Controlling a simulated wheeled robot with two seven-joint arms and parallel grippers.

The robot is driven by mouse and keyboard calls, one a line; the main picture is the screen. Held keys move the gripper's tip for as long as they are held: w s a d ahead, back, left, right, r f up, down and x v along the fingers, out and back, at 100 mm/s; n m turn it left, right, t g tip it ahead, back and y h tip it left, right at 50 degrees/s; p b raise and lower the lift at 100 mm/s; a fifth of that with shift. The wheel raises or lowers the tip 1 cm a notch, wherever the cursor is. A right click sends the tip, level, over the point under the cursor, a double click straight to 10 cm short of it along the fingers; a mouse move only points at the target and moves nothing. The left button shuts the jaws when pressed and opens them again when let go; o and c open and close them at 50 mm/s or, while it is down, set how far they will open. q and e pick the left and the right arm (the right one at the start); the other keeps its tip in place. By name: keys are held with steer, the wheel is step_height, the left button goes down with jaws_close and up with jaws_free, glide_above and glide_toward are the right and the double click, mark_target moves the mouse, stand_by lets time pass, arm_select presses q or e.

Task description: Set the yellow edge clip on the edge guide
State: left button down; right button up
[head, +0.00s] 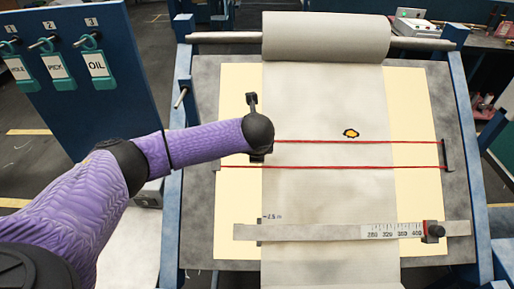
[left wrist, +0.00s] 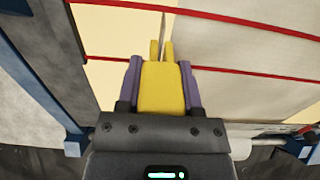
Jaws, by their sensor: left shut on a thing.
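The yellow edge clip (left wrist: 162,90) is held between the purple fingers of my left gripper (left wrist: 159,68) in the left wrist view. Its two thin prongs point away from the gripper, toward the edge of the grey cloth (left wrist: 220,47). I cannot tell whether they touch it. In the head view my left gripper (head: 258,148) is over the left edge of the cloth (head: 320,205), and its dark wrist hides the fingers and the clip. I cannot tell for sure which part is the edge guide. My right gripper is not in view.
Two red cords (head: 350,142) cross the cloth to a dark bar (head: 447,155). A ruler (head: 340,231) with a dark slider (head: 432,231) lies in front. A cloth roll (head: 326,36) is at the back. A blue panel (head: 95,105) with teal tags stands at left.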

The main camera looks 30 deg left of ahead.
arm_select(q)
steer(key=shift+f, duration=0.15)
steer(key=shift+b+x, duration=0.8)
steer(key=shift+x, duration=0.1)
steer(key=shift+c, duration=0.9)
jaws_free()
steer(key=p+v, duration=0.2)
steer(key=v, duration=0.8)
